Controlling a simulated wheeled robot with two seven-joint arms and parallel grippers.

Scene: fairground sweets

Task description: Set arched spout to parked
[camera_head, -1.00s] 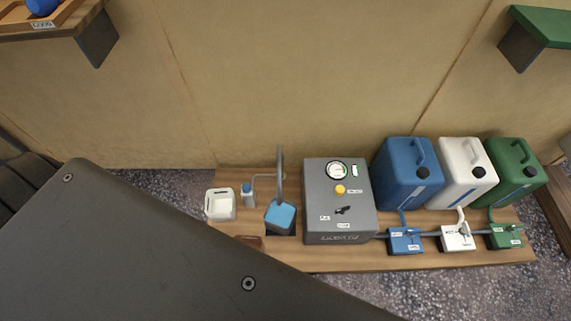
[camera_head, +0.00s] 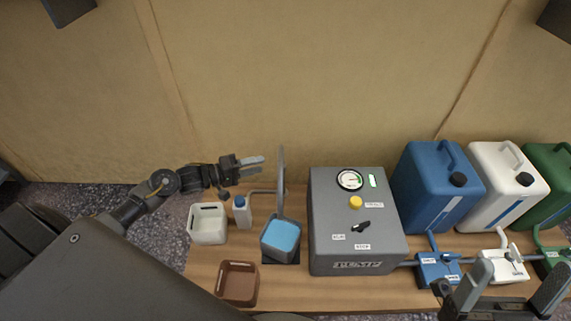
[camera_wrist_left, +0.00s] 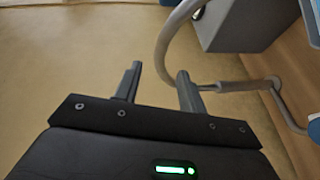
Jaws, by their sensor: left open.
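The arched spout (camera_head: 281,178) is a thin grey pipe standing behind a blue-filled square vessel (camera_head: 281,237), with a side rod (camera_head: 262,191) running left. In the left wrist view the spout's curved pipe (camera_wrist_left: 163,48) bends past the fingertips, and the rod (camera_wrist_left: 245,86) runs right from behind one finger. My left gripper (camera_head: 262,165) is open and empty, left of the upright pipe with a small gap in the head view. It also shows in the left wrist view (camera_wrist_left: 159,70); depth to the pipe is unclear. My right gripper (camera_head: 518,287) is open at the lower right.
A grey box with gauge and knobs (camera_head: 356,225) stands right of the vessel. A white tub (camera_head: 208,224), small bottle (camera_head: 242,212) and brown tray (camera_head: 238,284) lie left. Blue (camera_head: 431,190) and white (camera_head: 505,188) canisters stand right. A wall closes the back.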

